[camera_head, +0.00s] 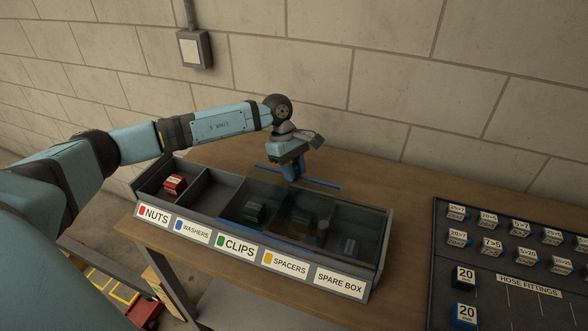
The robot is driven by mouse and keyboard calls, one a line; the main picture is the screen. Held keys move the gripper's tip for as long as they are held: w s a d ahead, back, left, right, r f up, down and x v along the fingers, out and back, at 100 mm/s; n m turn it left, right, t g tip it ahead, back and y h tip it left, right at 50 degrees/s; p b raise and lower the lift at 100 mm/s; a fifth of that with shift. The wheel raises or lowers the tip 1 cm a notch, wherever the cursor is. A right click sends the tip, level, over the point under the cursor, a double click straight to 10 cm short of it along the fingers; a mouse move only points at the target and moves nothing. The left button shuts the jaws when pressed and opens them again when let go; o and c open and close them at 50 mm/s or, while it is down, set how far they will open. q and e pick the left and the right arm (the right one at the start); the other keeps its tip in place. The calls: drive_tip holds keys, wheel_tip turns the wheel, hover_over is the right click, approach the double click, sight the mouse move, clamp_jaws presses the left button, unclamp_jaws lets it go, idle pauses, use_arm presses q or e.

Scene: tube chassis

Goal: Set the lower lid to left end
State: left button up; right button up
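A long grey bin box (188,207) with several compartments stands on the wooden table. Smoky see-through lid panels (342,222) cover the clips, spacers and spare box compartments; the nuts and washers compartments are open. Where one lid ends and the other begins is hard to tell. A blue strip (322,183) runs along the back edge, and another blue line (275,240) shows near the front. My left gripper (293,174) points down at the back blue strip, around the clips and spacers section. Its fingers are small and partly hidden, so contact and opening are unclear. My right gripper is out of view.
A dark hose fittings board (488,277) with labelled blocks lies at the right. Bare table lies behind the box; a brick wall stands beyond.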

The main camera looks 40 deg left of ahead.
sight(259, 170)
use_arm(q)
clamp_jaws()
drive_tip(key=shift+a, duration=0.35)
drive_tip(key=a+b, duration=0.1)
drive_tip(key=a, duration=0.2)
drive_tip(key=s+a+b, duration=0.1)
drive_tip(key=a+b, duration=0.1)
drive_tip(key=a, duration=0.1)
drive_tip(key=s+a+b, duration=0.1)
drive_tip(key=a, duration=0.3)
drive_tip(key=shift+s+f+b, duration=0.25)
drive_tip(key=shift+f+b, duration=0.05)
drive_tip(key=shift+b, duration=0.05)
drive_tip(key=s+a+b, duration=0.3)
drive_tip(key=a+b, duration=0.1)
drive_tip(key=a, duration=1)
drive_tip(key=shift+s+r, duration=0.2)
drive_tip(key=shift+r, duration=0.2)
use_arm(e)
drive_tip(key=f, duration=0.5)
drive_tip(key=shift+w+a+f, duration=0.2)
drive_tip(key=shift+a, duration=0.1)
use_arm(q)
drive_tip(key=shift+a, duration=0.15)
